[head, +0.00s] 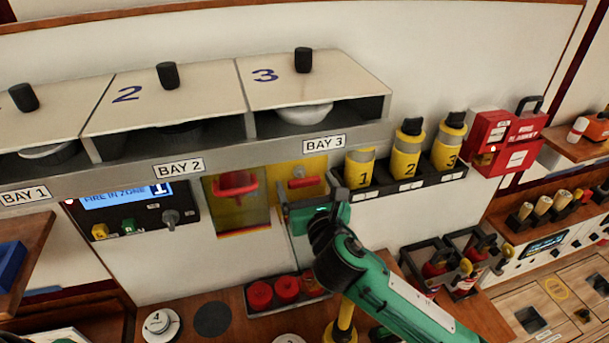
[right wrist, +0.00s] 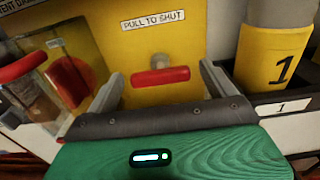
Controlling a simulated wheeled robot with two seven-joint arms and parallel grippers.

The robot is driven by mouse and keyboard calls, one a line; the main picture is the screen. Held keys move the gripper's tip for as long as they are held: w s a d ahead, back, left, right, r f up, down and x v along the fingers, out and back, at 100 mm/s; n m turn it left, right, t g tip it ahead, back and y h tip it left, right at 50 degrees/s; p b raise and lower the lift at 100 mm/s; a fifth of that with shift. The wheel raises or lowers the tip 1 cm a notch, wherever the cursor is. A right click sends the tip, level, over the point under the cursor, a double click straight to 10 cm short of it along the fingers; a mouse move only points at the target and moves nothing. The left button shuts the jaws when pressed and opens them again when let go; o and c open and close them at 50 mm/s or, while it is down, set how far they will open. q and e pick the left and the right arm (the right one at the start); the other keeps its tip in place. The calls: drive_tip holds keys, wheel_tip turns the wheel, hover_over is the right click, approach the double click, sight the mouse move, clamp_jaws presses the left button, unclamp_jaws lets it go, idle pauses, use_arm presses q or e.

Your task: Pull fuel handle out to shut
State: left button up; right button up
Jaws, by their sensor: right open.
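The red fuel handle (head: 303,182) sits on a yellow panel (head: 314,168) below the BAY 3 label. My right gripper (head: 306,188) is open in front of the panel. In the right wrist view its two fingers (right wrist: 160,82) stand to the left and right of the handle, with gaps showing at both ends. Whether the fingertips touch the panel cannot be told. My left gripper is not in view.
A clear-covered box (head: 238,200) with a red handle is just left. Yellow numbered cylinders (head: 405,160) stand in a rack to the right, cylinder 1 close to my gripper. The bay shelf (head: 190,155) juts out above. Red knobs (head: 287,288) sit on the counter below.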

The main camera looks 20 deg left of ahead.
drive_tip(key=shift+x, duration=0.95)
drive_tip(key=shift+s, duration=0.1)
